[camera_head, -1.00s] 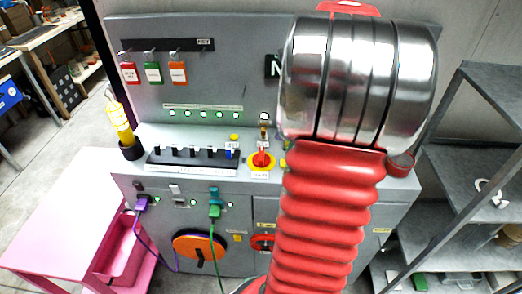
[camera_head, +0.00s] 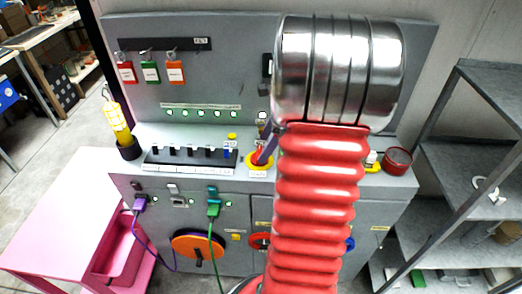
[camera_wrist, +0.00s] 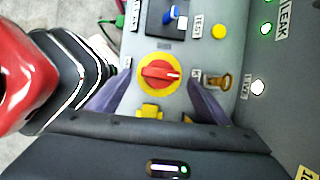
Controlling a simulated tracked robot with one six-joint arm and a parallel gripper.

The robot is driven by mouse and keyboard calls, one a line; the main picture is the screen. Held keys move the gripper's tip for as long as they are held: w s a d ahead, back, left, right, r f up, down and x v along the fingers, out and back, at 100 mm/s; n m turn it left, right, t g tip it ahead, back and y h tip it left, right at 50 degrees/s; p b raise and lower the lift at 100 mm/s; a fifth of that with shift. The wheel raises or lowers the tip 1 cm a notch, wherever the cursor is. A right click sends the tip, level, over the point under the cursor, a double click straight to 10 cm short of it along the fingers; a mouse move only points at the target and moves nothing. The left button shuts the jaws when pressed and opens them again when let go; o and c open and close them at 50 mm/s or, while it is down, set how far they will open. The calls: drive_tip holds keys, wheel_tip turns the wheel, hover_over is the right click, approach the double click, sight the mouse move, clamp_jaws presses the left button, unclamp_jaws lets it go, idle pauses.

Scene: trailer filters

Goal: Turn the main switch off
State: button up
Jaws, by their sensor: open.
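The main switch appears to be the red rotary knob (camera_wrist: 160,74) on a yellow round plate, in the middle of the wrist view. Its white mark points right in that view. In the head view its yellow plate (camera_head: 256,169) shows on the console ledge, partly hidden by a purple-grey finger. My gripper (camera_wrist: 158,82) is open, with one finger on each side of the knob. Whether the fingers touch it I cannot tell. My red and metal arm hides part of the console in the head view.
A key (camera_wrist: 217,81) sits just right of the knob in the wrist view, with a yellow button (camera_wrist: 219,31) above it. A row of black toggles (camera_head: 190,153) lies left of the knob. A red round part (camera_head: 398,160) stands at the ledge's right end.

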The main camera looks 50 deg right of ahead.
sight(260, 152)
drive_tip(key=shift+x, duration=1.6)
drive_tip(key=shift+c, duration=0.5)
drive_tip(key=c, duration=0.9)
drive_tip(key=shift+a, duration=0.15)
drive_tip(key=shift+c, duration=0.2)
